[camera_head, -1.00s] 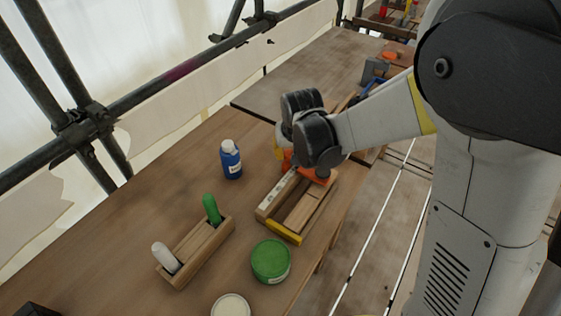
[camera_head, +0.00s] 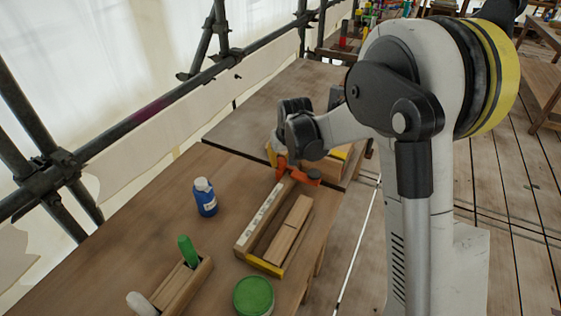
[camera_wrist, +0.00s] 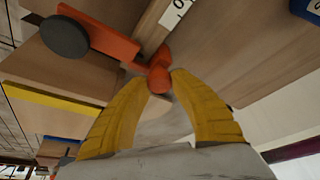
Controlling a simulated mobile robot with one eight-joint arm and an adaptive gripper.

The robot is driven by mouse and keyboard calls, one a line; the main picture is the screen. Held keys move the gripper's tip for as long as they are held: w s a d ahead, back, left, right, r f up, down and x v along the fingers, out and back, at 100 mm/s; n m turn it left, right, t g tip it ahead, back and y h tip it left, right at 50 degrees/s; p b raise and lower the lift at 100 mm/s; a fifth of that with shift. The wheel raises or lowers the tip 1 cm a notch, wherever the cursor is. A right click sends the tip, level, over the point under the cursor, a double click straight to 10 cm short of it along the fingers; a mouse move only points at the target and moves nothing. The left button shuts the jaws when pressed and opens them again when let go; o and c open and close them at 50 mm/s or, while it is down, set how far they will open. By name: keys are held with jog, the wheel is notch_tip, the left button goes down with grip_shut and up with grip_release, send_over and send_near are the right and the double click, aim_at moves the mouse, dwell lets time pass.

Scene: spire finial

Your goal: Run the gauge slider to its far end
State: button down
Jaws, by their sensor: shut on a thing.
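The gauge (camera_head: 245,240) is a wooden frame on the bench, with a white marked scale (camera_head: 262,217) along its left rail and a yellow strip at the near end. The orange slider (camera_head: 284,174) sits across the rail at the end away from the yellow strip, with a black disc on its right. In the wrist view the slider (camera_wrist: 110,42) has a round orange knob. My gripper (camera_wrist: 160,78) has its yellow fingertips shut on this knob. In the head view my gripper's wrist partly hides the slider, and the rail's far tip is unclear.
A blue bottle (camera_head: 206,198) stands left of the gauge. A wooden holder (camera_head: 172,291) with green and white handles and a green tin (camera_head: 253,296) stand nearer. A wooden box with a yellow edge (camera_head: 341,152) lies beyond the slider. Scaffold poles run along the left.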

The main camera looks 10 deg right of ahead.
jog(key=c, duration=1.2)
grip_release()
jog(key=shift+w+d, duration=0.15)
jog(key=shift+w, duration=0.05)
jog(key=shift+o, duration=0.6)
jog(key=shift+w, duration=0.1)
jog(key=v, duration=1.2)
jog(key=shift+s, duration=0.2)
jog(key=s+d+r+t, duration=0.1)
jog(key=s+r, duration=0.2)
jog(key=s, duration=0.4)
jog(key=s+d+r, duration=0.1)
jog(key=s+r, duration=0.2)
jog(key=s, duration=0.4)
jog(key=s+d+f+m+t, duration=0.1)
jog(key=s+d+f, duration=0.1)
jog(key=s, duration=1.1)
jog(key=shift+f+t+h, duration=0.3)
jog(key=shift+f+t, duration=0.1)
jog(key=shift+f, duration=0.1)
